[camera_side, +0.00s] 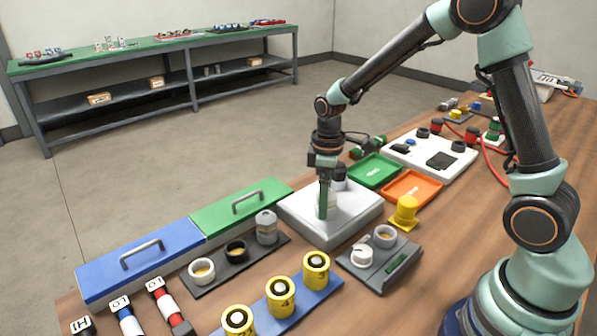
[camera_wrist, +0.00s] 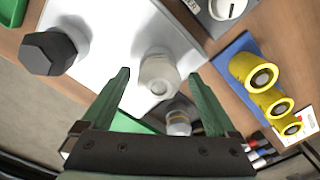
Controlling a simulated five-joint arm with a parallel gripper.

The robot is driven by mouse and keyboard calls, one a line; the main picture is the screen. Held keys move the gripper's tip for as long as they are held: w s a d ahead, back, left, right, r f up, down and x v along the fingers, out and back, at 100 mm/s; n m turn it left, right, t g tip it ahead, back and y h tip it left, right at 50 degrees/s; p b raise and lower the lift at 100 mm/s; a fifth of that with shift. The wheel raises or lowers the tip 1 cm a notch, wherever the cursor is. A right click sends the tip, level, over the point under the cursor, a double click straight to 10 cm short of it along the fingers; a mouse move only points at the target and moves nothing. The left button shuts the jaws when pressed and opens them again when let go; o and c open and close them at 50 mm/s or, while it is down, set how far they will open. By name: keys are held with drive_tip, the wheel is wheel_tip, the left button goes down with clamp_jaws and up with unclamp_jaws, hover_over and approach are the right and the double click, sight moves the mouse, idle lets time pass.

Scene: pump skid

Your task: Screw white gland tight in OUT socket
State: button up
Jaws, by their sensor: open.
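The white gland (camera_wrist: 158,74) stands on the pale block (camera_wrist: 205,45), between my fingers with a gap on each side in the wrist view. My gripper (camera_wrist: 158,80) is open, its green fingers apart around the gland. In the side view my gripper (camera_side: 324,205) points straight down at the pale block (camera_side: 350,224), and a finger mostly hides the gland. A black hex-headed fitting (camera_wrist: 48,52) stands on the same block, apart from my fingers; in the side view it is behind my gripper. I cannot read an OUT label, and the socket under the gland is hidden.
A grey tray (camera_side: 375,272) with a white knob (camera_side: 362,252) and yellow numbered cylinders (camera_side: 281,297) stand in front of the block. Green (camera_side: 375,171) and orange (camera_side: 412,188) trays lie behind and right.

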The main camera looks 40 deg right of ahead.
drive_tip(key=n, duration=0.3)
drive_tip(key=shift+n, duration=0.4)
drive_tip(key=n, duration=0.4)
drive_tip(key=c, duration=1.4)
drive_tip(key=m, duration=0.8)
drive_tip(key=shift+m, duration=0.4)
drive_tip(key=o, duration=1.4)
